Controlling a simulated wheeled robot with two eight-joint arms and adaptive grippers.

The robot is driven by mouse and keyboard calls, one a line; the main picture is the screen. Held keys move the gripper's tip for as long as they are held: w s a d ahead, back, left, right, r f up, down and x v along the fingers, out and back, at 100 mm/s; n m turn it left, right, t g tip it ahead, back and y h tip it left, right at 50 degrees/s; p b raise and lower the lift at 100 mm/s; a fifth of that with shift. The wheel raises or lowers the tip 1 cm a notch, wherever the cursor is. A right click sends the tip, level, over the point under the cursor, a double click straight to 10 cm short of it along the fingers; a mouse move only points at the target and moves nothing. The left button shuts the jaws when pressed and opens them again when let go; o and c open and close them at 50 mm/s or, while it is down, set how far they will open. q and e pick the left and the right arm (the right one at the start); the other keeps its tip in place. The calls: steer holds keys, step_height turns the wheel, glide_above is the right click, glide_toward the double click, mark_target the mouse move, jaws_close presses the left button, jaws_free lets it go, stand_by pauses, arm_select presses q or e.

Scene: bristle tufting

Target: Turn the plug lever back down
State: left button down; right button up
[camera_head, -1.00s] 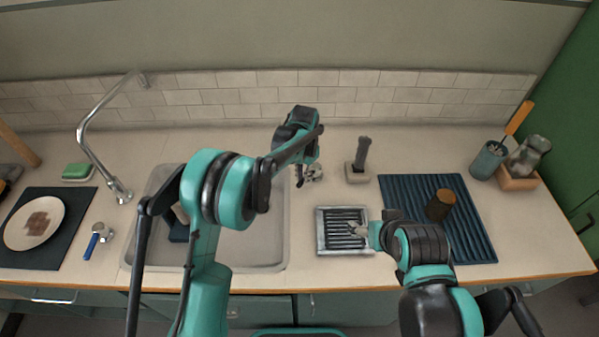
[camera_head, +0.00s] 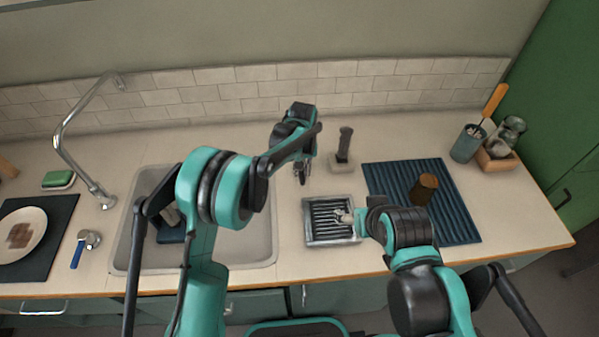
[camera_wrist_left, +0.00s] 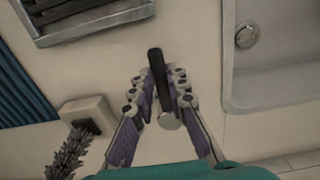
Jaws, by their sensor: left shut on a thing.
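The plug lever (camera_wrist_left: 158,80) is a dark bar with a round metal knob, seen in the left wrist view on the counter beside the sink (camera_wrist_left: 270,95). My left gripper (camera_wrist_left: 160,90) has its fingers on both sides of the lever and is shut on it. In the head view, my left gripper (camera_head: 302,178) points down just right of the sink (camera_head: 265,225) and hides the lever. My right gripper (camera_head: 345,216) is over the slatted metal tray (camera_head: 308,232); its fingers are too small to tell open from shut.
A dark-handled brush (camera_head: 345,142) stands in a pale block behind the tray, close to my left gripper. A blue ribbed mat (camera_head: 450,215) with a brown cylinder (camera_head: 424,189) lies to the right. A tall faucet (camera_head: 65,140) stands left of the sink.

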mark_target(302, 176)
arm_select(q)
steer(key=shift+d, duration=0.1)
stand_by(0.4)
steer(key=c, duration=1.5)
jaws_free()
step_height(302, 176, up, 12)
